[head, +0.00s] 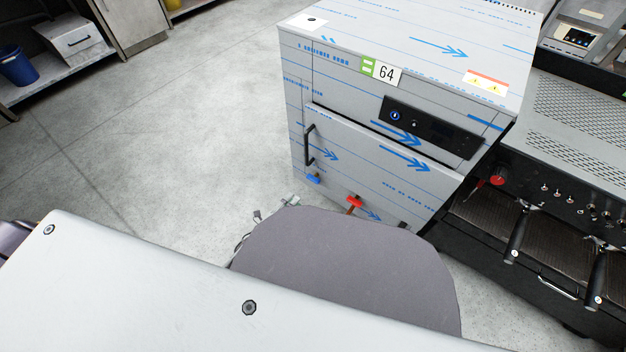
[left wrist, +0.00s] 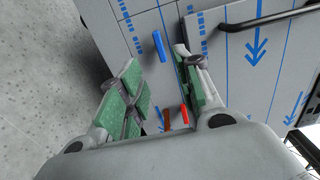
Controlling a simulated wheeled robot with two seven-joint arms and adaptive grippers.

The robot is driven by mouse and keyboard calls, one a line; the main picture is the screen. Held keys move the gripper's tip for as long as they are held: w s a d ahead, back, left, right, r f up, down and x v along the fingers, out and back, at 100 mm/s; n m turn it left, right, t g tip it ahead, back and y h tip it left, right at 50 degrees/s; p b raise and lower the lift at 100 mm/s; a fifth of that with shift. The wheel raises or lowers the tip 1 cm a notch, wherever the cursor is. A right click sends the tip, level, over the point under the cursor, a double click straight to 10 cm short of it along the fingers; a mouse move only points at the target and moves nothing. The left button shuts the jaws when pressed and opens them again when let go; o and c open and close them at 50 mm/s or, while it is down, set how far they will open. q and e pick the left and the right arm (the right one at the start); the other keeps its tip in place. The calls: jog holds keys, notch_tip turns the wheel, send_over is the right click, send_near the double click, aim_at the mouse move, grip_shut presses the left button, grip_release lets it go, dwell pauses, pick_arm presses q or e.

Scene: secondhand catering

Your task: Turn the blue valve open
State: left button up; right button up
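The blue valve (head: 313,179) is a small blue handle low on the front of the film-covered steel cabinet (head: 345,150), below the door handle. In the left wrist view the blue valve (left wrist: 159,46) is a narrow bar just beyond the fingertips, between their lines and apart from both. My left gripper (left wrist: 153,75) is open and empty, with green pads facing each other. In the head view only bits of my left gripper (head: 273,207) show past my grey arm link, below and left of the valve. My right gripper is not in view.
A red valve (head: 354,203) sits right of the blue one; in the left wrist view it shows near the finger bases (left wrist: 184,114). A black door handle (head: 309,145) is above. An espresso machine (head: 560,190) stands right. Floor (head: 190,110) left of the cabinet is clear.

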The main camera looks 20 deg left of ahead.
aim_at(312, 181)
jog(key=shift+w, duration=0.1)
pick_arm(q)
jog(key=b+x, duration=0.5)
jog(key=x, duration=0.8)
jog(key=shift+w+f, duration=0.1)
jog(key=shift+w+d, duration=0.1)
jog(key=shift+w, duration=0.15)
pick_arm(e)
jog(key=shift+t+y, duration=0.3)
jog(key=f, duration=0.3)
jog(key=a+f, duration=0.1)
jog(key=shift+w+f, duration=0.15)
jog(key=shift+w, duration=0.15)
pick_arm(q)
jog(key=shift+c, duration=0.4)
